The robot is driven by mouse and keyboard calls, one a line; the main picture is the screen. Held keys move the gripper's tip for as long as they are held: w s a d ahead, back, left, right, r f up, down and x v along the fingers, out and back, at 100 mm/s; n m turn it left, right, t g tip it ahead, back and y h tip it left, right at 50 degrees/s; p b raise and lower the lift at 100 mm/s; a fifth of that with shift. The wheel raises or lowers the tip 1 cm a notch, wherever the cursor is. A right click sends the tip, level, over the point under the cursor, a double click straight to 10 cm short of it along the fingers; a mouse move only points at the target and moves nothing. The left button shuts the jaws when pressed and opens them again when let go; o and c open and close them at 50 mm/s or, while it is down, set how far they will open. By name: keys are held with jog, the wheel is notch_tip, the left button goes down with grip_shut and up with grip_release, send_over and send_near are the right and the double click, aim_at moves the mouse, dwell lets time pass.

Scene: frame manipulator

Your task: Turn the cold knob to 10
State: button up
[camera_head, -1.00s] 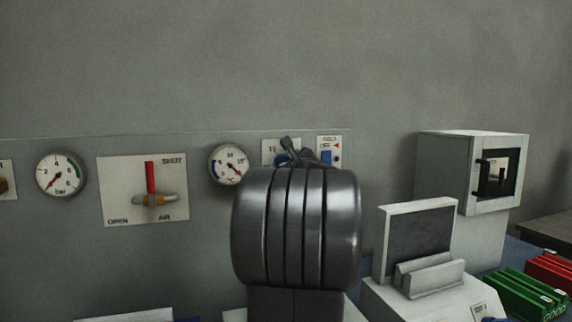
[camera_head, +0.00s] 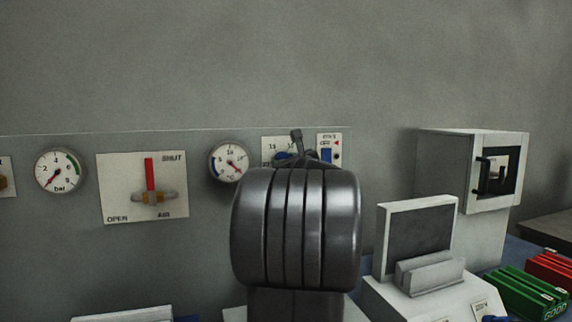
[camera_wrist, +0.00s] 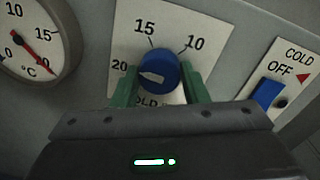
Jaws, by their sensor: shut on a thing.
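The blue cold knob (camera_wrist: 159,62) sits on a white dial plate (camera_wrist: 215,20) marked 10, 15 and 20. Its white pointer faces left in the wrist view, close to the 20 and away from the 10 at upper right. My gripper (camera_wrist: 160,81) is shut on the knob, with one green finger on each side of it. The lower part of the plate's lettering is hidden by the gripper. In the head view my arm covers most of the knob and gripper, leaving a little blue of the knob (camera_head: 282,156).
A temperature gauge (camera_wrist: 31,38) is left of the dial, and a blue switch (camera_wrist: 266,94) marked COLD and OFF is on the right. Further left are an air valve with a red lever (camera_head: 151,175) and a bar gauge (camera_head: 59,171). A white box (camera_head: 470,170) stands right.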

jog(key=m+p, duration=0.2)
jog(key=m, duration=1)
jog(key=m+h+p, duration=0.1)
jog(key=m+p, duration=0.2)
jog(key=m, duration=1)
jog(key=shift+t+h, duration=0.3)
jog(key=shift+f+m+p, duration=0.1)
jog(key=shift+m+p, duration=0.2)
jog(key=o, duration=1)
jog(key=shift+c, duration=0.2)
